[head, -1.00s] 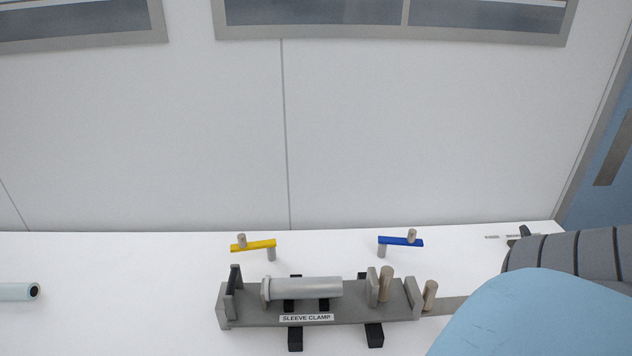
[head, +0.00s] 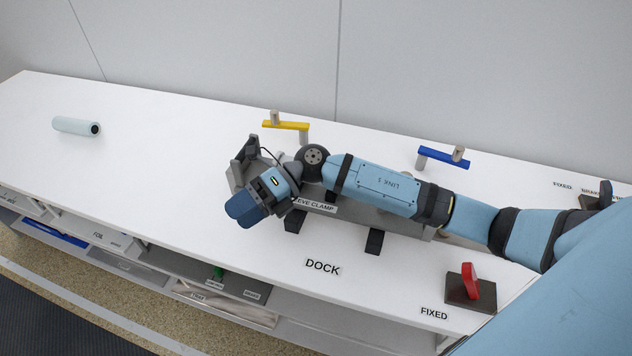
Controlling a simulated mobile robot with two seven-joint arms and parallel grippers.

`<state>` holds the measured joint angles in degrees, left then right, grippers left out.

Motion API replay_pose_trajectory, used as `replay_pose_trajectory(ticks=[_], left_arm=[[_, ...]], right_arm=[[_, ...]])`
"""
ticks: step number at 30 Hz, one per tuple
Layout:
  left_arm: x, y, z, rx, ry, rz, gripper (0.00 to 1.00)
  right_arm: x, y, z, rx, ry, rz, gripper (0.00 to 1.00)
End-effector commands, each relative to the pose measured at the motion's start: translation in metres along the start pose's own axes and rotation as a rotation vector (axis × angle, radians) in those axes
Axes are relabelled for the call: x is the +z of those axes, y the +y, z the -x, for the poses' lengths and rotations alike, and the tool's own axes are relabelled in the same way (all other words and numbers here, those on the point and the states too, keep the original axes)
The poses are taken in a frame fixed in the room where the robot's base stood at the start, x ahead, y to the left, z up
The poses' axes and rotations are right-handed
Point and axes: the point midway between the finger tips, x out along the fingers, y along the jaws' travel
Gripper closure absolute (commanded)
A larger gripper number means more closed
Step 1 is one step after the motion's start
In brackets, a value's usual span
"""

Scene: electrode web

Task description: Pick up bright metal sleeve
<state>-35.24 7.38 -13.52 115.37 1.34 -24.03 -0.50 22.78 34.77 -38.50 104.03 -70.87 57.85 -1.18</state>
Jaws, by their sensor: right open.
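The sleeve clamp (head: 383,226) is a long grey fixture on the white bench. My right arm lies across it and hides its cradle, so the bright metal sleeve does not show now; one second ago it lay lengthwise in the clamp. My right gripper (head: 252,201) is over the clamp's left end, by the grey upright plate. It is open, and its fingers are hard to make out from this angle. I cannot tell whether it touches anything. My left gripper is out of view.
A pale cylinder (head: 76,126) lies at the bench's far left. Yellow (head: 287,125) and blue (head: 443,157) lever pieces stand behind the clamp. A red handle (head: 470,281) on a dark base sits front right, near the FIXED label.

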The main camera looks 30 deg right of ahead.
Motion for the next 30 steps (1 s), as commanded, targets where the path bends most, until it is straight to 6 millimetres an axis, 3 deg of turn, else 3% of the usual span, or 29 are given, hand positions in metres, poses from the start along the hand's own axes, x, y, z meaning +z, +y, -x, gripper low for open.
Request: replay_pose_trajectory(ticks=[3, 6, 12, 15, 19, 30], left_arm=[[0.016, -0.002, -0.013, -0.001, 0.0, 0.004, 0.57], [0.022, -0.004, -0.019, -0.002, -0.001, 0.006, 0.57], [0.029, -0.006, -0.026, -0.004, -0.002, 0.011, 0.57], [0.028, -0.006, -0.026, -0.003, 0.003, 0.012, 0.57], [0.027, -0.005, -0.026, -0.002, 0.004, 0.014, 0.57], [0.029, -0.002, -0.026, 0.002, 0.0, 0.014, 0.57]], right_arm=[[0.013, -0.04, 0.047, -0.319, 0.24, 0.182, 0.11], [0.028, -0.064, 0.103, -0.592, 0.407, 0.258, 0.11], [0.056, -0.075, 0.208, -1.013, 0.596, 0.264, 0.11], [0.062, -0.072, 0.238, -1.121, 0.636, 0.244, 0.11], [0.062, -0.076, 0.25, -1.173, 0.655, 0.229, 0.11], [0.039, -0.137, 0.234, -1.173, 0.654, 0.229, 0.11]])
